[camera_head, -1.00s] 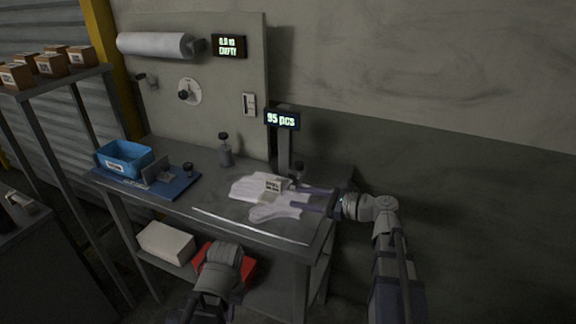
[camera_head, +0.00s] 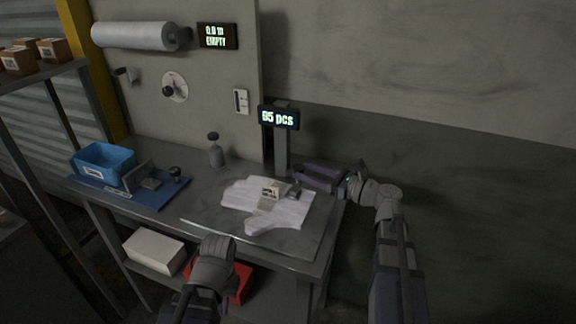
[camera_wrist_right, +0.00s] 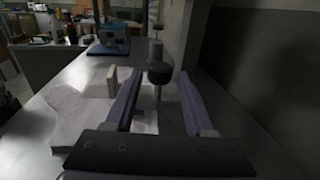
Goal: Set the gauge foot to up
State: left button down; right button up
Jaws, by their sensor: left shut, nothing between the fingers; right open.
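The gauge post (camera_head: 281,152) stands at the back of the bench with a lit display (camera_head: 279,117), blurred but seemingly reading 95 pcs. The grey gauge foot (camera_head: 293,190) shows low beside it, over the white gloves (camera_head: 240,195); whether it is up or down I cannot tell. My right gripper (camera_head: 298,178) is open just above and behind the foot in the head view. In the right wrist view a dark knob on a stem (camera_wrist_right: 160,73) stands between its spread fingers (camera_wrist_right: 158,85), apparently untouched. My left gripper (camera_head: 215,245) is shut and empty before the bench front.
A blue bin (camera_head: 104,160) and a blue mat (camera_head: 150,195) lie at the bench's left. A dark-capped bottle (camera_head: 215,154) stands at the back. A small card (camera_head: 270,190) rests on the gloves. A red bin (camera_head: 240,285) and white box (camera_head: 153,250) sit below.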

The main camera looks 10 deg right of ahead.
aim_at(293, 177)
jog(key=x, duration=0.6)
jog(key=shift+w+a, duration=0.25)
grip_shut()
dwell(1.2)
